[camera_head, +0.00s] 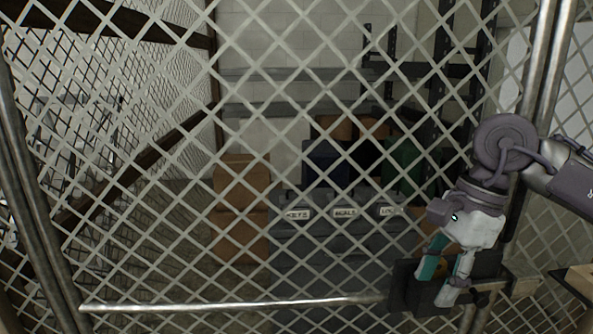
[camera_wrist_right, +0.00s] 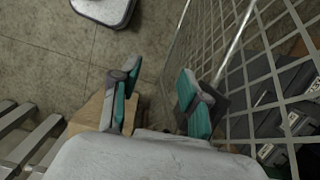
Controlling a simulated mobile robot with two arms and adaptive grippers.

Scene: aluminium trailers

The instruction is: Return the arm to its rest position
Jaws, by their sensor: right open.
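My right arm comes in from the right in the head view. Its gripper (camera_head: 444,277) points down in front of the wire-mesh gate (camera_head: 230,303), near a dark lock box (camera_head: 405,290). The gripper is open, with its teal-padded fingers apart. In the right wrist view the gripper (camera_wrist_right: 158,80) shows nothing between its fingers except floor, and the mesh stands close on the right. I cannot tell whether a finger touches the lock box. My left gripper is not in view.
A metal post (camera_head: 545,75) stands beside the arm. A tan box (camera_head: 580,278) shows at the lower right edge. Behind the mesh are brown boxes (camera_head: 240,215) and grey labelled bins (camera_head: 345,232). The wrist view shows open floor (camera_wrist_right: 50,50) and grey slats (camera_wrist_right: 30,135).

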